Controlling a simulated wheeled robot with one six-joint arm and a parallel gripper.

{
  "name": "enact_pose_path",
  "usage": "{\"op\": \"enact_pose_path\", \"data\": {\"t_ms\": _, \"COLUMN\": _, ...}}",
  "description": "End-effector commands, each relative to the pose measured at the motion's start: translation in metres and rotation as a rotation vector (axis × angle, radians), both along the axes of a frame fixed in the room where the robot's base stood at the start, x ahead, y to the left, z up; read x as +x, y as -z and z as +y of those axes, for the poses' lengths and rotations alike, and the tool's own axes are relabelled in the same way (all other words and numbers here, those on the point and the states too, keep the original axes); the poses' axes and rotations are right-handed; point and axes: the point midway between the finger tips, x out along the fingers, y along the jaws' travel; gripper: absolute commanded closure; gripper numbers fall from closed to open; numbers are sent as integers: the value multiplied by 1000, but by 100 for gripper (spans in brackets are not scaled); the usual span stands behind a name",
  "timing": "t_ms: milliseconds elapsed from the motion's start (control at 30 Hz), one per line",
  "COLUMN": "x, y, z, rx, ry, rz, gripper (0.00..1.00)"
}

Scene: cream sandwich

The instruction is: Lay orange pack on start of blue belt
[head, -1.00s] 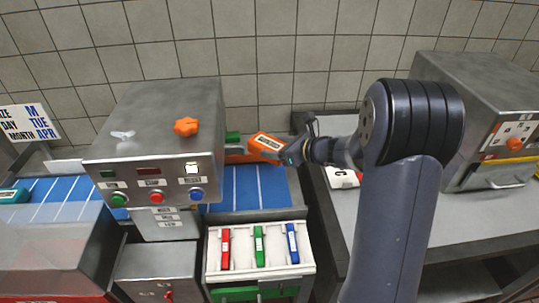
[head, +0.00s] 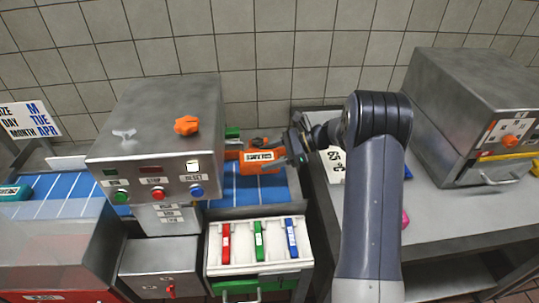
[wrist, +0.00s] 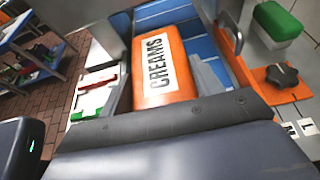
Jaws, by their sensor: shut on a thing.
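The orange pack (head: 262,157) has a white label that reads CREAMS in the wrist view (wrist: 164,98). My gripper (head: 293,152) is shut on its right end in the head view. The pack is over the right-hand part of the blue belt (head: 247,191), to the right of the steel machine. I cannot tell whether the pack touches the belt. In the wrist view the belt (wrist: 203,50) shows beyond and beside the pack. My fingertips are mostly hidden there.
The steel machine (head: 160,125) with buttons and an orange knob stands left of the pack. A white tray (head: 215,262) with red, green and blue sticks is in front of the belt. A metal table (head: 440,205) with another steel machine (head: 480,110) is at right.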

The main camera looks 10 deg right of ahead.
Motion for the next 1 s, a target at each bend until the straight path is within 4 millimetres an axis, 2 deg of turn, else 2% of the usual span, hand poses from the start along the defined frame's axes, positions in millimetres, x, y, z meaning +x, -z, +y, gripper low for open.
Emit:
{"op": "enact_pose_path", "data": {"t_ms": 633, "x": 0, "y": 66, "z": 0, "rx": 0, "ry": 2, "rz": 0, "gripper": 62}}
{"op": "enact_pose_path", "data": {"t_ms": 800, "x": 0, "y": 76, "z": 0, "rx": 0, "ry": 2, "rz": 0, "gripper": 62}}
{"op": "enact_pose_path", "data": {"t_ms": 1000, "x": 0, "y": 77, "z": 0, "rx": 0, "ry": 2, "rz": 0, "gripper": 62}}
